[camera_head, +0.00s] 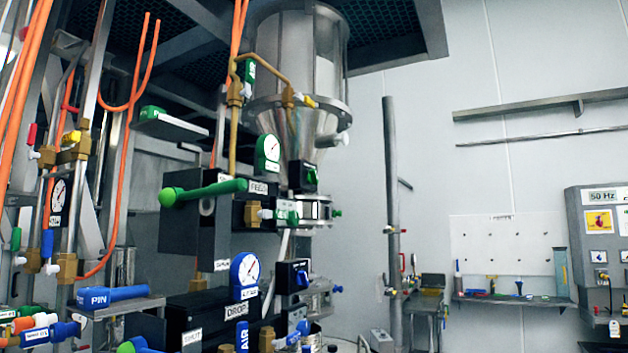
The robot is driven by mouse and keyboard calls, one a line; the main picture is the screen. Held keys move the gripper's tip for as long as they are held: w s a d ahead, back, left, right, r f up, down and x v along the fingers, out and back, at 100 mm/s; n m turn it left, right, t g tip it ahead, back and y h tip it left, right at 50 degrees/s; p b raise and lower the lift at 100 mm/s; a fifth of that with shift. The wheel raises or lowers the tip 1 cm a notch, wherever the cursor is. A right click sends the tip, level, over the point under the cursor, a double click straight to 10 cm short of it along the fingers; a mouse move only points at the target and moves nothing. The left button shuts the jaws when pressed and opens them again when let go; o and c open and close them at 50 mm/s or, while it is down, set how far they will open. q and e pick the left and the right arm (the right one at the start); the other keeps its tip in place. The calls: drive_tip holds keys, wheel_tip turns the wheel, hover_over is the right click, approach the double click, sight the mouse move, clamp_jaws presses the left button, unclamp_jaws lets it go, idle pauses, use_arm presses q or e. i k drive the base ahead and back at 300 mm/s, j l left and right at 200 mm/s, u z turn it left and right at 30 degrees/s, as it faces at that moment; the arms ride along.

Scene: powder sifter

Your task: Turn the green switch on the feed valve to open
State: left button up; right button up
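The feed valve stands below the steel hopper (297,60), near the middle of the picture. A black box (301,174) there carries a small green switch (311,177) on its front. I cannot tell the exact position of this switch. To its left, a long green lever (205,191) with a ball end lies nearly level, next to a label reading FEED (258,187). A green-framed gauge (268,154) sits above the label. Neither of my grippers shows in this view.
Below are a blue gauge (244,270), a DROP label (237,311), a black box with a blue switch (293,276) and a blue PIN handle (113,297). Orange hoses and pipes crowd the left. A post (392,180) stands right of the hopper. Open room lies before the right wall.

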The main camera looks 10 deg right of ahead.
sight(312, 178)
drive_tip(key=i+l+u, duration=0.15)
drive_tip(key=l, duration=0.5)
drive_tip(key=i+l+u, duration=0.15)
drive_tip(key=l, duration=0.55)
drive_tip(key=i+l+u, duration=0.1)
drive_tip(key=l, duration=0.6)
drive_tip(key=i+l+u, duration=0.15)
drive_tip(key=l, duration=0.55)
